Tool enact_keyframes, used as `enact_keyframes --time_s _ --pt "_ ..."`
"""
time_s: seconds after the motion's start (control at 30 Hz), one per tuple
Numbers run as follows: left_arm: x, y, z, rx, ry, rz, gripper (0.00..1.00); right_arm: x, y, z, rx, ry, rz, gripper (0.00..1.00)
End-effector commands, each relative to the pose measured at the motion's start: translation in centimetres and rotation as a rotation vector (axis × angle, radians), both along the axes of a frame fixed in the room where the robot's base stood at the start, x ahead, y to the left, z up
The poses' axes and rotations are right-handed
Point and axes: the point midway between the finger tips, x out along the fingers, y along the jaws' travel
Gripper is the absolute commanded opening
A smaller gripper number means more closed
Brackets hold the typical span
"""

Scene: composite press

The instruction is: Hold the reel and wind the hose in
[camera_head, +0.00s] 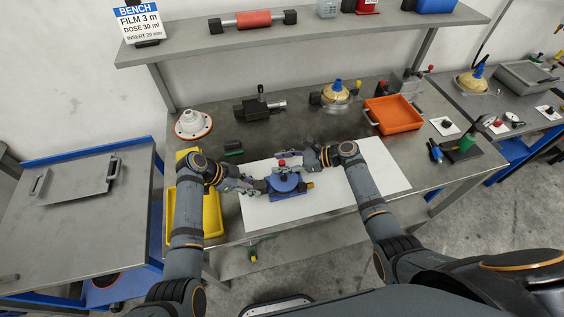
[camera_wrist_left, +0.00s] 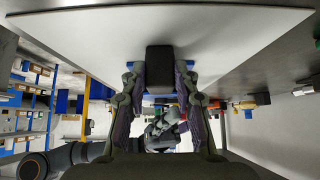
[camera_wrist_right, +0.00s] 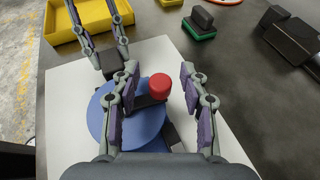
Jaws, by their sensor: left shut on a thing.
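The blue reel (camera_head: 285,182) sits on the white sheet (camera_head: 390,165) on the bench; its round disc (camera_wrist_right: 140,120) fills the middle of the right wrist view. My left gripper (camera_head: 260,186) is shut on a black block (camera_wrist_left: 160,68) at the reel's left side. My right gripper (camera_head: 287,168) is open over the reel. Its fingers stand either side of the red crank knob (camera_wrist_right: 160,86), with a visible gap on the right. A dark crank arm (camera_wrist_right: 148,101) runs under the knob. I cannot make out the hose.
A yellow tray (camera_head: 213,215) stands left of the sheet, partly behind my left arm. An orange tray (camera_head: 393,114) is at the back right. The sheet right of the reel is clear.

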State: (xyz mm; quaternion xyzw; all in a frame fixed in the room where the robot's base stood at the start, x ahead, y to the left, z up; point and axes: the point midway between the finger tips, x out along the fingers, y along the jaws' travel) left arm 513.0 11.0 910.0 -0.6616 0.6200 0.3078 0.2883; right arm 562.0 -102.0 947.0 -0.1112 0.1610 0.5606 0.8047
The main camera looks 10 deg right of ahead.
Motion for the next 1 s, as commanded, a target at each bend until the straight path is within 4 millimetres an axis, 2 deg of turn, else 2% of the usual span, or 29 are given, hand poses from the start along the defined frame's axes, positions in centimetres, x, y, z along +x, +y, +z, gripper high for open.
enact_keyframes --time_s 0.17,0.27,0.6,0.7,0.83,1.0 --pt "0.0 0.0 0.1 -0.001 -0.001 0.001 0.0 0.0 -0.1 0.1 0.0 -0.001 0.0 0.44" --pt "0.0 0.0 0.1 -0.001 -0.001 0.001 0.0 -0.3 -1.0 0.4 -0.002 -0.002 -0.001 0.44" --pt "0.0 0.0 0.0 0.0 -0.001 0.001 0.0 -2.9 -7.9 3.3 -0.006 0.001 -0.001 0.44" --pt "0.0 0.0 0.0 0.0 0.0 0.0 0.0 -3.4 -9.3 4.0 -0.004 0.001 0.0 0.44" --pt "0.0 0.0 0.0 -0.001 0.0 0.0 0.0 -3.8 -10.3 4.4 -0.002 0.001 0.0 0.44" --pt "0.0 0.0 0.0 0.0 -0.001 0.001 0.0 -3.8 -10.4 4.6 0.001 0.0 0.001 0.44"
